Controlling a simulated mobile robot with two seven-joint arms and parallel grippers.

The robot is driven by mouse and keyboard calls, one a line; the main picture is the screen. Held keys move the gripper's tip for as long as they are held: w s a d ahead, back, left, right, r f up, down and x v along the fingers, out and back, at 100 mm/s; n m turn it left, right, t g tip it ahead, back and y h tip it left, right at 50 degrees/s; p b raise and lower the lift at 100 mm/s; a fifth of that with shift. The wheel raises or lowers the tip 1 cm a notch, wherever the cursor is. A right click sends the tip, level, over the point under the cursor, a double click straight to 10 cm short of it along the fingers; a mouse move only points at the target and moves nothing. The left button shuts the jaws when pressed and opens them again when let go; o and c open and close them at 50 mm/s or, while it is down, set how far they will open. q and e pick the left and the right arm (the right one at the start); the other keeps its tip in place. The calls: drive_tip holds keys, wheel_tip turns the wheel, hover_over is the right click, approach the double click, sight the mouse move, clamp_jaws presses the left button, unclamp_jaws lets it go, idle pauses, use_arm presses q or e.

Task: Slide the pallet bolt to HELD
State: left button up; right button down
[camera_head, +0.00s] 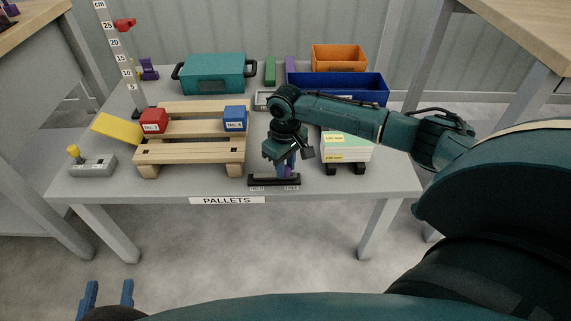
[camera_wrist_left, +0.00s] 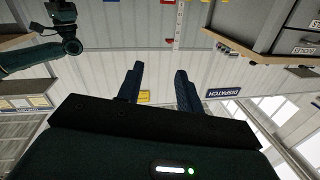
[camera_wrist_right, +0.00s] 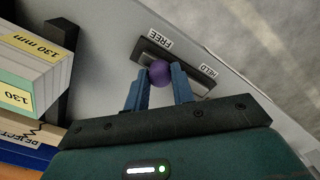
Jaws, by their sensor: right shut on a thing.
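The pallet bolt's dark track (camera_head: 262,181) lies at the table's front edge, with HELD at its left and FREE at its right. In the right wrist view the track (camera_wrist_right: 146,50) has a round purple knob (camera_wrist_right: 160,73) nearer its FREE end. My right gripper (camera_head: 287,172) points down over the track; its blue fingers (camera_wrist_right: 156,84) are shut on the purple knob, one on each side. My left gripper (camera_head: 108,287) is open and empty, low in front of the table; its spread fingers show in the left wrist view (camera_wrist_left: 158,82).
A wooden pallet (camera_head: 190,151) with red (camera_head: 154,120) and blue (camera_head: 235,119) blocks stands left of the bolt. A stack of light boards (camera_head: 346,148) is to the right. A teal case (camera_head: 214,73) and blue bin (camera_head: 345,88) stand behind.

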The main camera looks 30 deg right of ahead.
sight(267, 174)
drive_tip(key=shift+w+a+r+p, duration=0.2)
drive_tip(key=shift+a+r+p, duration=0.1)
drive_tip(key=shift+p, duration=0.15)
drive_tip(key=w+a+p, duration=0.1)
drive_tip(key=a+p, duration=0.1)
drive_tip(key=p, duration=0.1)
drive_tip(key=shift+w+a, duration=0.4)
use_arm(q)
drive_tip(key=shift+s+a+f+n+g+y, duration=0.1)
drive_tip(key=shift+s+a+n+g+y, duration=0.25)
drive_tip(key=shift+g, duration=0.4)
drive_tip(key=shift+s+a+f+n+g+y, duration=0.15)
drive_tip(key=shift+n+g+y, duration=0.2)
drive_tip(key=shift+g+y, duration=0.3)
use_arm(e)
drive_tip(key=shift+w+a+f, duration=0.2)
drive_tip(key=shift+w+a, duration=0.05)
drive_tip(key=shift+a, duration=0.15)
use_arm(q)
drive_tip(key=shift+r, duration=0.1)
use_arm(e)
drive_tip(key=c, duration=1.2)
unclamp_jaws()
drive_tip(key=shift+o, duration=0.2)
